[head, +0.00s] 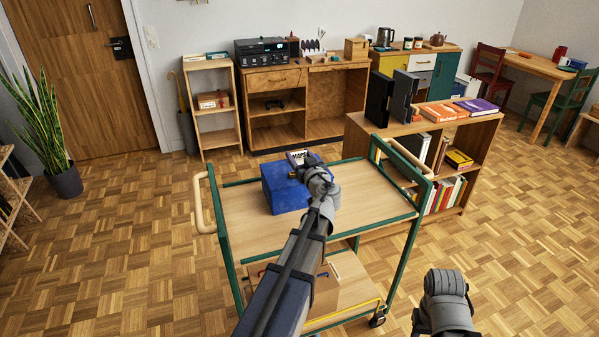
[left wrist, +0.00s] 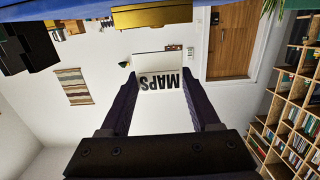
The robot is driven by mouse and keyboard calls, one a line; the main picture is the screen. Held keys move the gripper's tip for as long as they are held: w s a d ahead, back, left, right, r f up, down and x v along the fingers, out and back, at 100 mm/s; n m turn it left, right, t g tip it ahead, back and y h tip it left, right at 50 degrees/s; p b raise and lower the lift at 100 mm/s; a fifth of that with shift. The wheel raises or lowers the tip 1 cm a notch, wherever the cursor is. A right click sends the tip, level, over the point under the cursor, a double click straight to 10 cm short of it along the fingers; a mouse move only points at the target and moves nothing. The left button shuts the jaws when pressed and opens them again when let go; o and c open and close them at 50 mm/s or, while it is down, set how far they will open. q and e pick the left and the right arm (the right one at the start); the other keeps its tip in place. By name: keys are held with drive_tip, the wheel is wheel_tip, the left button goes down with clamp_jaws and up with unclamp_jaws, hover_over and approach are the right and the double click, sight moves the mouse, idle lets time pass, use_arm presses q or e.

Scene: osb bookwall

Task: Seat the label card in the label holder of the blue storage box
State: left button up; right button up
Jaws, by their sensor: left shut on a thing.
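The blue storage box (head: 284,196) sits on the top shelf of a cart. My left gripper (head: 298,170) is over the box in the head view, shut on the white label card (head: 297,156). The label holder cannot be made out, and I cannot tell whether the card touches the box. My right arm shows at the lower right of the head view; its gripper fingers do not show.
The cart's wooden top (head: 245,218) has bare room around the box, inside a green frame with handles. A cardboard box (head: 325,290) sits on its lower shelf. A low bookcase (head: 408,128) with books and dark binders stands close behind, right.

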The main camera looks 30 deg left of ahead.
use_arm(q)
wheel_tip(320, 180, down, 4)
drive_tip(key=b, duration=0.3)
drive_tip(key=shift+r, duration=0.25)
drive_tip(key=shift+s+f+b, duration=0.1)
drive_tip(key=shift+f+b, duration=0.05)
drive_tip(key=shift+b, duration=0.3)
clamp_jaws()
drive_tip(key=o, duration=0.8)
unclamp_jaws()
drive_tip(key=o, duration=0.3)
drive_tip(key=shift+o, duration=0.9)
drive_tip(key=v, duration=1.1)
drive_tip(key=shift+s+d+p, duration=0.25)
drive_tip(key=shift+s+p, duration=0.05)
drive_tip(key=shift+p, duration=0.15)
drive_tip(key=shift+d, duration=0.1)
drive_tip(key=shift+c, duration=0.3)
